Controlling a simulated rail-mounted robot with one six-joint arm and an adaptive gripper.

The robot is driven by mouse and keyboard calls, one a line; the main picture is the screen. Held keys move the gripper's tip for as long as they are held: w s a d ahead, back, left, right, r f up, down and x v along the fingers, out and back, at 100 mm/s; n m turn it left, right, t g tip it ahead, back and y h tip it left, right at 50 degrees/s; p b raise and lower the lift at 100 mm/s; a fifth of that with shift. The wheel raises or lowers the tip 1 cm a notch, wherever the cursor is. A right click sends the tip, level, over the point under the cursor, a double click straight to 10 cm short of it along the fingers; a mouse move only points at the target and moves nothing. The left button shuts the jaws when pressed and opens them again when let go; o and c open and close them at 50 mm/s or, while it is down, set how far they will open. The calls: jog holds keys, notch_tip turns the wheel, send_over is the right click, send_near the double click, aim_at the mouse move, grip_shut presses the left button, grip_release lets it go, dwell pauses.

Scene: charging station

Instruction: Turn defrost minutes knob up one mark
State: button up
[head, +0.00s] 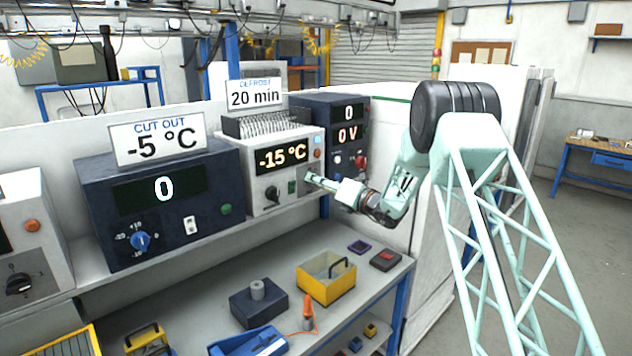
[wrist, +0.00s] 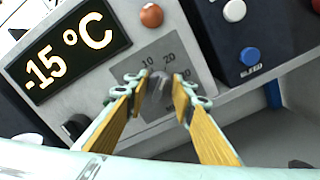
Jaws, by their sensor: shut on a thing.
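The white unit (head: 262,198) with a "-15 °C" display (head: 283,156) stands on the shelf. A "DEFROST 20 min" sign (head: 254,95) stands on top of it. My gripper (head: 312,178) reaches its lower right front from the right. In the wrist view, my gripper (wrist: 157,90) is shut on the small grey defrost knob (wrist: 159,92), one finger on each side. The marks "10" and "20" (wrist: 169,57) show above the knob; other marks are partly hidden by the fingers. I cannot tell exactly where the knob points. In the head view my gripper hides the knob.
A dark blue unit (head: 170,205) with a "CUT OUT -5 °C" sign (head: 157,137) stands to the left. A dark power unit (head: 345,178) reading 0 V stands close on the right. An orange button (wrist: 151,15) sits above the knob. A yellow bin (head: 326,289) is on the bench below.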

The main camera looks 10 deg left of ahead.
dwell(0.3)
jog(key=o, duration=0.8)
jog(key=shift+o, duration=0.2)
jog(key=v, duration=1.2)
jog(key=shift+r, duration=0.1)
